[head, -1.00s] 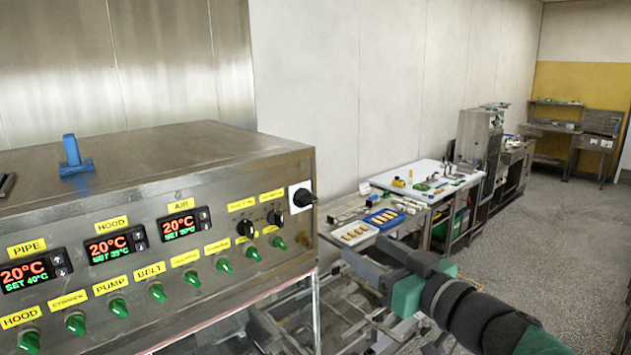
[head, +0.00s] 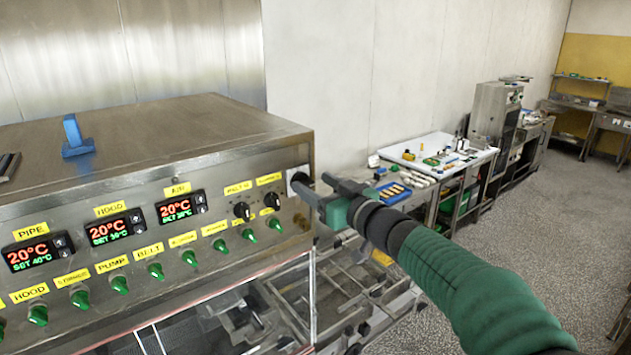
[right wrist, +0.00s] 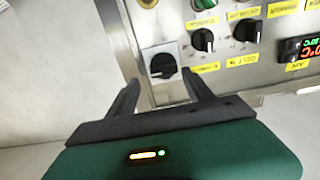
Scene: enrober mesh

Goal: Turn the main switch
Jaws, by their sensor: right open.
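The main switch (head: 299,178) is a black knob on a white square plate at the right end of the steel control panel's front. It also shows in the right wrist view (right wrist: 163,66), just beyond the fingertips and roughly between their lines. My right gripper (head: 313,189) is at the switch, coming from the right, and partly covers it in the head view. In the right wrist view its two fingers (right wrist: 158,84) are apart with nothing between them. I cannot tell whether a finger touches the knob. My left gripper is not in view.
The control panel (head: 150,225) carries several green knobs, two smaller black knobs (head: 242,211) and red-green temperature displays (head: 115,229). A blue handle (head: 75,138) stands on its top. A metal frame lies below right. A white-topped bench (head: 440,150) stands behind my right arm.

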